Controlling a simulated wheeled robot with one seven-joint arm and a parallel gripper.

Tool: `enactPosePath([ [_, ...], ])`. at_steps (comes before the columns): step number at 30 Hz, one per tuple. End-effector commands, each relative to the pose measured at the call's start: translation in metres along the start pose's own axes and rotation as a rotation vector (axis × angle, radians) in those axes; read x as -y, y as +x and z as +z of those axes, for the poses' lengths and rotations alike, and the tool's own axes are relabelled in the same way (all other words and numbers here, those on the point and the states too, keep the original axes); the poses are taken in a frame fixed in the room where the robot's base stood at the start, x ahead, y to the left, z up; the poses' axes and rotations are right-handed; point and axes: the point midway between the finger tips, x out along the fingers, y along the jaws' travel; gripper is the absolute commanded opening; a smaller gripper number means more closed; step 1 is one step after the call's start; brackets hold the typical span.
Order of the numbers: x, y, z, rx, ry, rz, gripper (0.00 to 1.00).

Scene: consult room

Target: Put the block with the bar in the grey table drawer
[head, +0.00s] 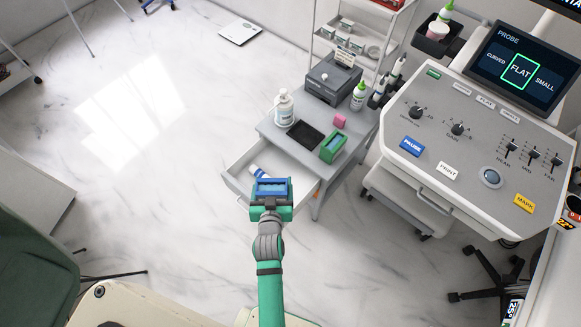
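The grey table (321,177) has its drawer (240,166) pulled out towards the lower left. My gripper (271,190) is over the drawer's near front part, with green fingers on either side of a blue block (271,184). It appears shut on this block, which has a lighter blue recessed top. I cannot make out a bar on it. The gripper hides part of the drawer.
A white tube with a blue cap (257,170) lies in the drawer. The table top holds a pump bottle (284,107), a black tray (305,135), a grey box (331,82) and a green-capped bottle (359,96). An ultrasound console (470,140) stands at the right.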

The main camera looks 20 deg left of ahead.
Motion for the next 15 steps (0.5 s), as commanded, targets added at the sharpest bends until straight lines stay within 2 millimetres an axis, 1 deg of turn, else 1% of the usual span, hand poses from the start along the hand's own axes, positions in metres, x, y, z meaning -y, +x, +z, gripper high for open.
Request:
enactPosePath([
  [1, 0.017, -0.005, -0.006, -0.005, -0.01, -0.025, 0.38],
  [3, 0.033, -0.011, -0.011, -0.005, -0.018, -0.048, 0.38],
  [6, 0.046, -0.016, -0.015, -0.007, -0.026, -0.067, 0.38],
  [7, 0.048, -0.017, -0.016, -0.007, -0.027, -0.07, 0.38],
  [9, 0.046, -0.014, -0.016, -0.007, -0.028, -0.071, 0.38],
  [11, 0.04, -0.008, -0.015, -0.007, -0.028, -0.07, 0.38],
  [15, 0.02, 0.013, -0.011, -0.007, -0.027, -0.071, 0.38],
])
